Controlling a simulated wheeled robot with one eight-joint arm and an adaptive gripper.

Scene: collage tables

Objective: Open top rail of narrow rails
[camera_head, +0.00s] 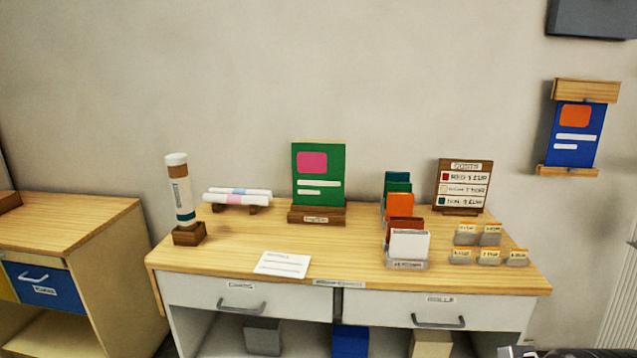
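A pair of narrow wooden rails hangs on the wall at the right, with a blue poster (575,137) between them. The top rail (586,91) is a thicker light wood bar across the poster's upper edge. The bottom rail (568,171) is a thinner bar along its lower edge. The poster has an orange patch and white bars. I cannot tell from here whether the top rail is open or closed. My gripper's fingers do not show. Only a dark piece, cut off by the frame, shows at the bottom right edge; I cannot tell what it is.
A wooden table (345,268) with drawers carries a tube (181,189), rolled sheets (238,193), a green poster (320,174), card holders (408,243) and a sign (464,184). A dark grey object (592,17) is at the top right. The wall around the rails is bare.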

